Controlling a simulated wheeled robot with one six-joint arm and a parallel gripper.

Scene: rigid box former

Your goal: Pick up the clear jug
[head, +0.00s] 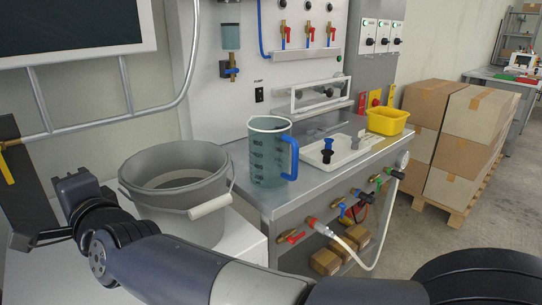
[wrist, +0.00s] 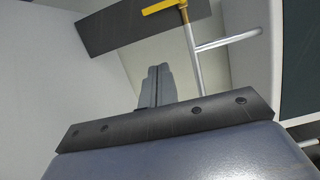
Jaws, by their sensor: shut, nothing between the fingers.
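The clear jug (head: 266,155) stands upright on the near left corner of the grey metal bench (head: 262,199) in the head view. It is see-through and bluish, with dark marks on its side and a blue handle (head: 290,156) on its right. My gripper (wrist: 156,80) shows in the wrist view with its fingers together and nothing between them. It points toward a pale wall and a metal frame. In the head view my arm reaches to the far left, away from the jug, with the bucket between them. The jug is not in the wrist view.
A grey bucket (head: 183,219) with a white grip stands left of the jug, close to it. A white tray (head: 349,151) with small dark fittings and a yellow tub (head: 387,121) lie to the right. Valves and a hose line the bench front. Cartons (head: 448,184) stand beyond.

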